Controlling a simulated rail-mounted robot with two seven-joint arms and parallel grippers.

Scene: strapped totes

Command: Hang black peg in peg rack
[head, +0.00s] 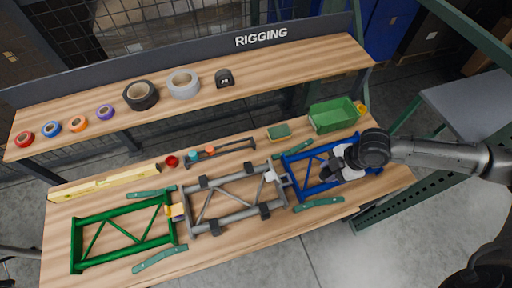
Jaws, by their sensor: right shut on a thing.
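My right gripper (341,163) comes in from the right and is over the blue truss frame (297,178) at the right end of the bench. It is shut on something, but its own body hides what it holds. I cannot make out a black peg. A low dark rack (232,148), which looks like the peg rack, lies behind the grey frame (222,220). A teal piece (193,156) and an orange piece (210,149) are at its left part; its right part looks empty. My left gripper is not in view.
A green truss frame (78,240) joins the row at left. Loose green plates (160,259) lie around the frames. A yellow level (105,182), red ring (171,161), sponge (279,132) and green bin (334,116) line the back. Tape rolls (141,95) stand on the shelf.

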